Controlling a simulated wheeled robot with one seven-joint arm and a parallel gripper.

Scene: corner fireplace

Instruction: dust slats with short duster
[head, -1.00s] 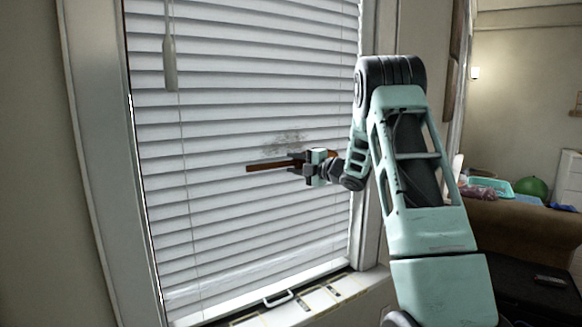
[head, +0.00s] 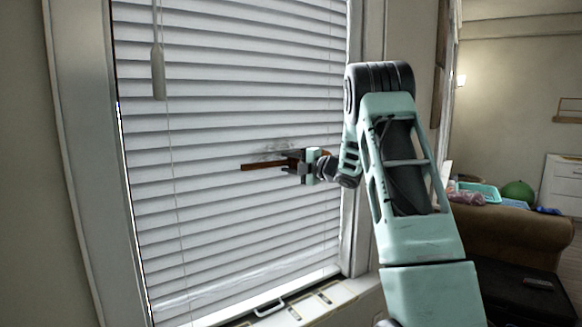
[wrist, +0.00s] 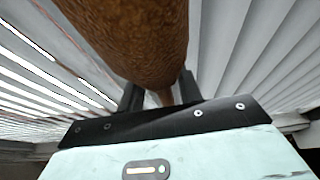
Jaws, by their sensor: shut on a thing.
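The white window blind slats (head: 210,215) fill the window in the head view. A grey dust patch (head: 283,150) lies on the slats right of the middle, smeared and partly hidden behind the duster and gripper. My gripper (head: 300,166) is shut on the short duster (head: 262,166), whose brown length points left across the slats at the lower edge of the patch. In the wrist view the duster (wrist: 130,35) is a large brown rounded shape between the dark fingers, with slats on both sides. I cannot tell for certain whether the duster touches the slats.
A blind wand (head: 158,72) hangs at the upper left of the window. A sill (head: 340,295) with a handle (head: 272,303) lies below. A brown sofa (head: 520,232) with a teal basket (head: 478,190) and a green ball (head: 517,191) stands at the right.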

